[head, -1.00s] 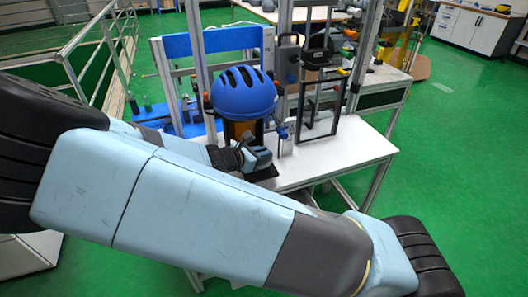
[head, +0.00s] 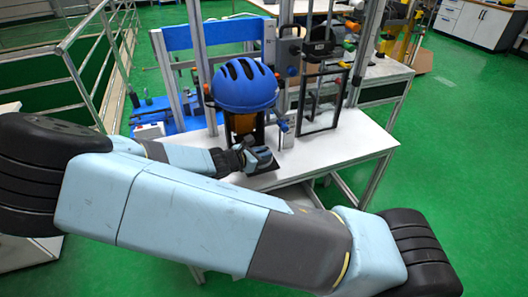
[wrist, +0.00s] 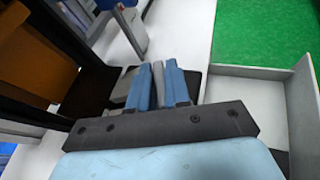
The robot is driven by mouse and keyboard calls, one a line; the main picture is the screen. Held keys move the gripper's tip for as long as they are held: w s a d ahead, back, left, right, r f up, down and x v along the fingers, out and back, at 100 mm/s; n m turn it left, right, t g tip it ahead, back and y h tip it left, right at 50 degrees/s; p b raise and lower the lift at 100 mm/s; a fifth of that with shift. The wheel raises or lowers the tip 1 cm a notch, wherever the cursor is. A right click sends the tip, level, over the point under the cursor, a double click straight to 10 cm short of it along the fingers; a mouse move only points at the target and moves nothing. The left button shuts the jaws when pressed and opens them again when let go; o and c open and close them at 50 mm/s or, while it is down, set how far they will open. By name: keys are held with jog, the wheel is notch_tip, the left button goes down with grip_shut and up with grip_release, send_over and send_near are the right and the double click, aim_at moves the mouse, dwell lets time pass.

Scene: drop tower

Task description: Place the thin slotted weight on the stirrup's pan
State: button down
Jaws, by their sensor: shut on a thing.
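My gripper (head: 262,157) is in front of the blue helmet, low over the black plate (head: 262,180) at the foot of the helmet's stand. In the wrist view its two blue fingers (wrist: 158,82) are shut on a thin grey piece (wrist: 158,92), seen edge-on, which looks like the slotted weight. Its slot is not visible. A dark surface lies beneath the fingertips; I cannot tell whether the weight touches it. The stirrup's pan cannot be made out clearly; the black plate may be part of it. In the head view the weight is hidden by the gripper.
The blue helmet (head: 244,87) sits above an orange block (head: 242,124) close to the gripper. A black upright frame (head: 321,103) stands to the right on the white table (head: 345,150). An open pale tray (wrist: 255,72) lies right of the fingers in the wrist view.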

jog(key=c, duration=1.1)
grip_release()
jog(key=v, duration=1.2)
jog(key=shift+d, duration=0.1)
